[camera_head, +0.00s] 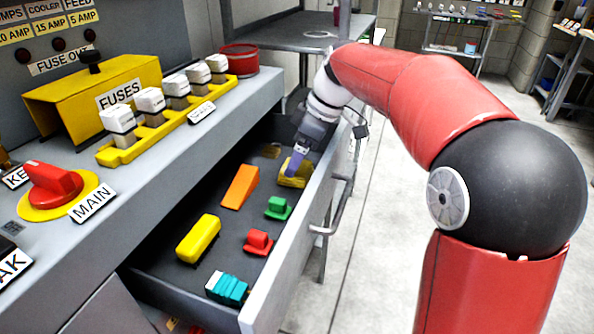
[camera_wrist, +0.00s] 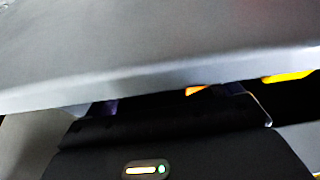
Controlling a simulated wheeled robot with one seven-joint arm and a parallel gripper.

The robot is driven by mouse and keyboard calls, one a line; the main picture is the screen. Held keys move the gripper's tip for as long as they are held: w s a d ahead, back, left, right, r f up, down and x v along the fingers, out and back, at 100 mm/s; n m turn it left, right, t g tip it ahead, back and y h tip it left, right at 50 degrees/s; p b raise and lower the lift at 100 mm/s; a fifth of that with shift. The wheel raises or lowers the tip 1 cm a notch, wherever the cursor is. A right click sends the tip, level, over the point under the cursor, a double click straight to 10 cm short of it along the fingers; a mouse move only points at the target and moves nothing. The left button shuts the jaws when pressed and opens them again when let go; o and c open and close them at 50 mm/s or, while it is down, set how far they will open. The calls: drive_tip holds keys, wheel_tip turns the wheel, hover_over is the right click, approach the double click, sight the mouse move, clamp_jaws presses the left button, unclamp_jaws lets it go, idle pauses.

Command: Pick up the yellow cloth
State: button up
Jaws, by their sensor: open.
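The yellow cloth (camera_head: 295,180) appears to be the dull yellow piece lying in the far part of the open drawer, near the drawer's front panel. My gripper (camera_head: 297,165) reaches down into the drawer, with its purple-grey fingers at the cloth and partly covering it. I cannot tell whether they touch it. In the wrist view my gripper (camera_wrist: 168,98) has its two fingers apart, partly hidden behind a grey edge. No cloth can be made out between them.
The drawer (camera_head: 290,258) also holds an orange wedge (camera_head: 240,187), a yellow block (camera_head: 198,238), green (camera_head: 278,208) and red (camera_head: 258,243) pieces and a teal-and-white item (camera_head: 227,288). The counter with the fuse rack (camera_head: 165,132) overhangs its left side. A handle (camera_head: 335,215) sticks out in front.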

drive_tip(key=x, duration=0.4)
drive_tip(key=shift+f, duration=0.2)
drive_tip(key=shift+c, duration=0.4)
drive_tip(key=c, duration=1)
